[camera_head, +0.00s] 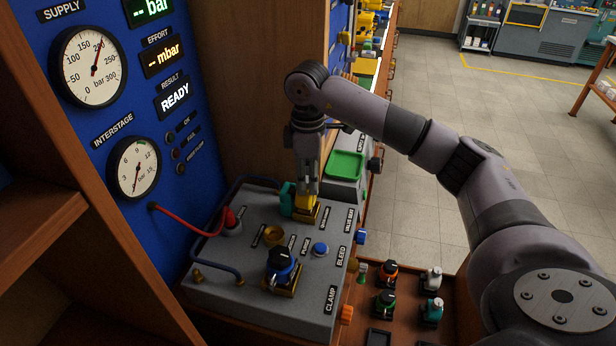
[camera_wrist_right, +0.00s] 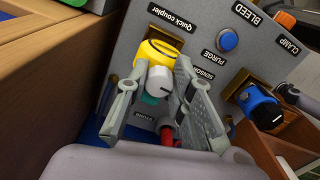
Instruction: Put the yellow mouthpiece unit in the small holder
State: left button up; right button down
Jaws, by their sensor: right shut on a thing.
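The yellow mouthpiece unit (camera_wrist_right: 152,55), with a pale grey knob, is between the fingers of my right gripper (camera_wrist_right: 160,95). In the head view the right gripper (camera_head: 306,188) points down and is shut on the unit (camera_head: 304,203), over the back right of the grey testbench. A small brass holder (camera_wrist_right: 172,43) shows by the unit at the "Quick coupler" label. The unit looks at or just over this holder; whether it is fully seated I cannot tell. A teal part (camera_head: 287,198) is beside the unit. My left gripper is out of view.
A blue-capped unit (camera_head: 281,265) stands in a brass holder nearer the front of the bench (camera_head: 222,285). A red hose (camera_head: 190,225) and a blue tube lie to the left. Several regulators sit in a wooden tray (camera_head: 405,328) at right. A green tray (camera_head: 346,166) is behind.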

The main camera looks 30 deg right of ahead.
jog(key=shift+f, duration=0.1)
jog(key=c, duration=1.4)
grip_release()
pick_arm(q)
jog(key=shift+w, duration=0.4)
pick_arm(e)
jog(key=shift+r, duration=0.55)
notch_tip(320, 180, up, 3)
jog(key=shift+w+r+b, duration=0.1)
jog(key=shift+b, duration=0.65)
pick_arm(q)
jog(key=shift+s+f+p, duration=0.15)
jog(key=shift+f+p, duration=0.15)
jog(key=shift+p, duration=0.15)
pick_arm(e)
notch_tip(320, 180, up, 8)
